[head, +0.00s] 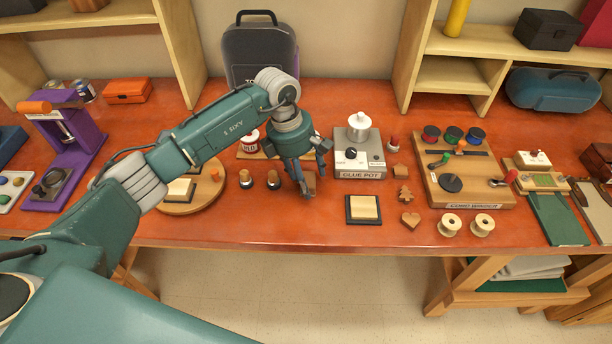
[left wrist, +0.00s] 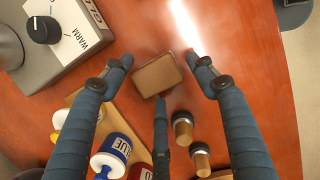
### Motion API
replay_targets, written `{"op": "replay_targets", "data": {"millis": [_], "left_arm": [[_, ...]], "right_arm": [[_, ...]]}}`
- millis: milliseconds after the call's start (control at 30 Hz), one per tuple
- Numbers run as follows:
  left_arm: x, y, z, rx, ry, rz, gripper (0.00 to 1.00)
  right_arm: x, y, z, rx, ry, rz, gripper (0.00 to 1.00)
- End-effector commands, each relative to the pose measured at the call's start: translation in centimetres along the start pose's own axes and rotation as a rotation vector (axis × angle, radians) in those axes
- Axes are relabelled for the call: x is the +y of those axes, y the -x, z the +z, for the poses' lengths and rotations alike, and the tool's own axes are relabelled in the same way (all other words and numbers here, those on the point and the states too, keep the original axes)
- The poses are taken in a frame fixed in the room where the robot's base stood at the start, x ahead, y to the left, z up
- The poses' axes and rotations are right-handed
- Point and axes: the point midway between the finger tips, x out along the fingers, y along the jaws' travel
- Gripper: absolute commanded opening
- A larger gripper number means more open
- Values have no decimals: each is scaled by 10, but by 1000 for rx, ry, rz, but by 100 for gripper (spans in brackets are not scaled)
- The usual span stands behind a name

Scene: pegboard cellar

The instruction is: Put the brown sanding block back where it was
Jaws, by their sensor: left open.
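The brown sanding block (head: 311,182) lies on the orange-red bench top, partly hidden by my left gripper (head: 306,180) in the head view. In the left wrist view the block (left wrist: 157,76) shows its flat tan top between my left gripper's (left wrist: 164,66) spread fingers. The fingers are open around it and do not visibly grip it; whether any finger touches it I cannot tell. My right gripper is not in view.
The grey glue pot station (head: 360,160) stands to the right of the block. Two dark-and-tan stubby pieces (head: 259,180) stand close on its left. A cream block on a dark pad (head: 363,209) lies front right. The bench's front edge is near.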

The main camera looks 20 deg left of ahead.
Motion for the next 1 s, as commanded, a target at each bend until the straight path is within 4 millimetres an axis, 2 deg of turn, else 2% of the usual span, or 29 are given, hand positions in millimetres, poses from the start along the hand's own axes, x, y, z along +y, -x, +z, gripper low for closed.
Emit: {"op": "replay_targets", "data": {"millis": [167, 400, 600, 800, 1000], "left_arm": [[2, 22, -1, -1, -2, 6, 58], [2, 74, 0, -2, -1, 6, 58], [1, 108, 0, -1, 0, 3, 58], [0, 121, 0, 0, 1, 1, 58], [0, 122, 0, 0, 1, 0, 58]], "right_arm": [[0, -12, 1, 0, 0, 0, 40], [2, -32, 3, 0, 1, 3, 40], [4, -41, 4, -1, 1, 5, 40], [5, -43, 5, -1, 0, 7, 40], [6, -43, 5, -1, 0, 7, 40]]}}
